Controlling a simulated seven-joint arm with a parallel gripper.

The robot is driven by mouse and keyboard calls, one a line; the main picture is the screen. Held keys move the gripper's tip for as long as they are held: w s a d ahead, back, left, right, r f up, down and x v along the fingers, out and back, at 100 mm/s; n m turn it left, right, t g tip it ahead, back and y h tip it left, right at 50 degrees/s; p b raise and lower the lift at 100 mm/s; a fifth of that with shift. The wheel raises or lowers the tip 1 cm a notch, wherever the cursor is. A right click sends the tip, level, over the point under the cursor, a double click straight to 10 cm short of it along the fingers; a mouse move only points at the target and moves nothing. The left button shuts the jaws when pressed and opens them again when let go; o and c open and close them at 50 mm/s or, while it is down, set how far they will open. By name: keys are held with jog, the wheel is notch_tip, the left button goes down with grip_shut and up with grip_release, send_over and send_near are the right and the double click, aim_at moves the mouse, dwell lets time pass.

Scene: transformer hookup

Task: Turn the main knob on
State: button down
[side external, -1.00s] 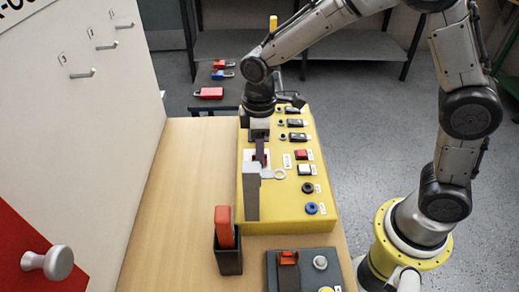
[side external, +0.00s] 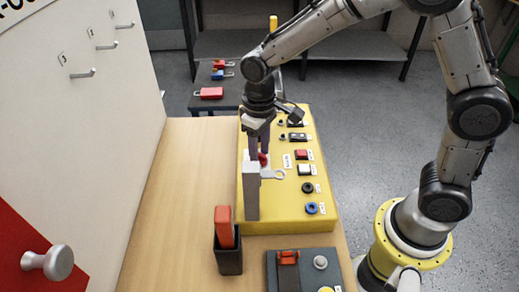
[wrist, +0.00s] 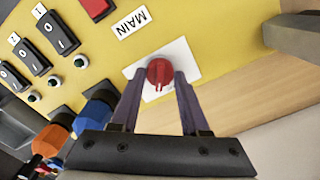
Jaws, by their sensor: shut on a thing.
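The main knob is a red round knob (wrist: 160,73) on a white plate, beside the label MAIN (wrist: 131,22) on the yellow panel. In the side external view the red knob (side external: 263,159) is partly hidden by my gripper and a grey post. My gripper (wrist: 161,84) has its two dark fingers on either side of the knob, shut on it. In the side external view my gripper (side external: 259,156) points down at the panel's left part.
The yellow panel (side external: 285,218) carries switches and buttons on its right side. A grey upright post (side external: 251,195) with a ring stands close to my gripper. A red-handled item sits in a dark holder (side external: 228,260) in front. The wooden table (side external: 170,215) is clear at left.

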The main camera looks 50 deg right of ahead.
aim_at(260, 154)
jog(key=m, duration=0.5)
jog(key=shift+r+m, duration=0.1)
jog(key=shift+m, duration=0.2)
jog(key=m, duration=0.5)
jog(key=shift+m, duration=0.3)
jog(key=shift+c, duration=2)
grip_release()
notch_tip(260, 154, up, 14)
jog(key=shift+d, duration=0.1)
